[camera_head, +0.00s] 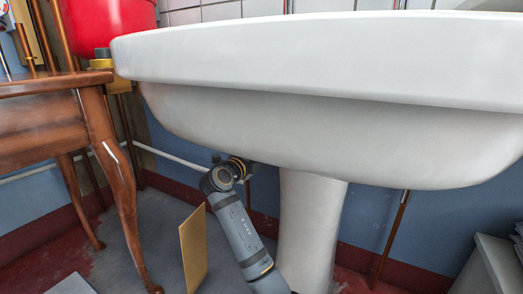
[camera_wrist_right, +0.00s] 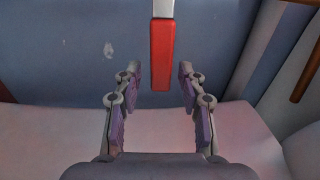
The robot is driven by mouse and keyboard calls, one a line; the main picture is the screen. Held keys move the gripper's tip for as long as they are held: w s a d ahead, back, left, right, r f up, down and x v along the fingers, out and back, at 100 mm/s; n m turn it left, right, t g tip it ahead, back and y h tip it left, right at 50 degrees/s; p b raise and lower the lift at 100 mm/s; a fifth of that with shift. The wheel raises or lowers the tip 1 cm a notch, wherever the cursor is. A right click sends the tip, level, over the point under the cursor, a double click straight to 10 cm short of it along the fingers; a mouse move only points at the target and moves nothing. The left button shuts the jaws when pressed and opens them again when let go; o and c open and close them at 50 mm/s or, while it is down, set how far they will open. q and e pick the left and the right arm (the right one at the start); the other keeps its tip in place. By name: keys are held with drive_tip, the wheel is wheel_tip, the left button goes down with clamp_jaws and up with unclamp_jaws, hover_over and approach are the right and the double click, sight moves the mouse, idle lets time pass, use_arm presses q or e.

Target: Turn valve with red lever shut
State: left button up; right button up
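The red lever (camera_wrist_right: 162,55) hangs down from a pale metal stem in the right wrist view, in front of a blue wall. My right gripper (camera_wrist_right: 158,72) is open, with one finger on each side of the lever's lower end in the picture. Gaps show between the lever and both fingers. How deep the lever sits between them I cannot tell. In the head view my right arm reaches up under the washbasin, and its gripper and the valve are hidden there. My left gripper is in neither view.
The white washbasin (camera_head: 320,55) overhangs my arm, and its pedestal (camera_head: 308,225) stands just right of it. A wooden table (camera_head: 45,120) stands at the left, with a red container (camera_head: 88,28) behind it. A tan panel (camera_head: 194,248) stands left of my arm.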

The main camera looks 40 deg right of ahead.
wheel_tip(320, 180, up, 10)
idle(0.6)
drive_tip(key=shift+c, duration=0.3)
